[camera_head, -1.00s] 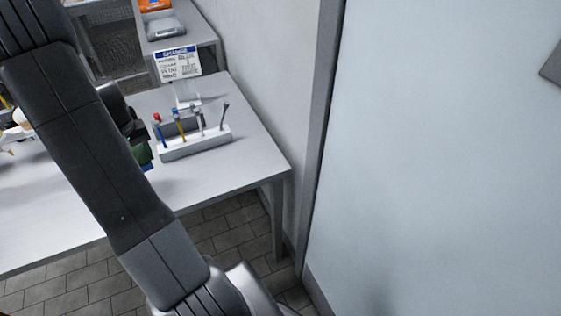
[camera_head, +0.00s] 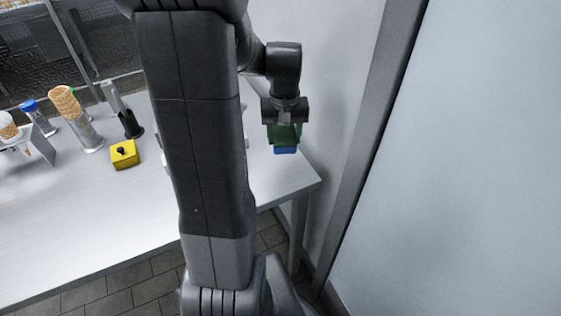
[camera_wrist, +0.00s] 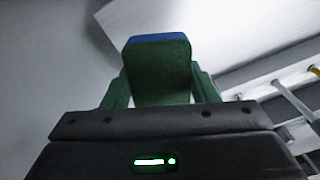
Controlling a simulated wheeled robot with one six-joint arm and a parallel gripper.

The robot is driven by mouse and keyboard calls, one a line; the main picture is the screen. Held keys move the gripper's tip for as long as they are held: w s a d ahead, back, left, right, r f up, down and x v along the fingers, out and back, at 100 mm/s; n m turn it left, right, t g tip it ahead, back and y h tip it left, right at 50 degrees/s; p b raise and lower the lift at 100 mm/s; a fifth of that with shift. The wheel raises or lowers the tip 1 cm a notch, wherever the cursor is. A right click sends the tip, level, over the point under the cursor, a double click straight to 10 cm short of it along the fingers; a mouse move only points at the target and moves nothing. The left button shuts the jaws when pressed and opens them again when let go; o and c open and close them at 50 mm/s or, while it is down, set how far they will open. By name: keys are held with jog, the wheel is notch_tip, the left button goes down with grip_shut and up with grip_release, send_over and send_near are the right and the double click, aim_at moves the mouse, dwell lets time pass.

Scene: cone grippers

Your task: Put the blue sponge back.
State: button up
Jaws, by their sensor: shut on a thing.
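The blue sponge (camera_head: 286,150) shows below my gripper (camera_head: 284,134) in the head view, over the right end of the table near the wall. In the wrist view the sponge (camera_wrist: 158,72) is a block with a green face and a blue far end. My gripper (camera_wrist: 161,90) is shut on it, with one green finger on each side. The sponge's far end looks close to the pale tabletop, but I cannot tell whether it touches.
The table (camera_head: 90,225) also holds a yellow box (camera_head: 124,155), a cone stack (camera_head: 68,101) and a blue-topped container (camera_head: 38,117) at left. A white rack with rods (camera_wrist: 272,87) is at right in the wrist view. The wall (camera_head: 345,60) is close on the right.

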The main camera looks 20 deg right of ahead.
aim_at(284, 167)
notch_tip(284, 167, down, 10)
jog(key=shift+r, duration=0.25)
jog(key=shift+f, duration=0.1)
jog(key=shift+f+b, duration=0.15)
jog(key=shift+b, duration=0.2)
jog(key=o, duration=0.9)
jog(key=shift+o, duration=0.2)
notch_tip(284, 167, up, 13)
jog(key=shift+f+p, duration=0.2)
jog(key=shift+p, duration=0.4)
jog(key=o, duration=0.6)
jog(key=shift+c, duration=0.2)
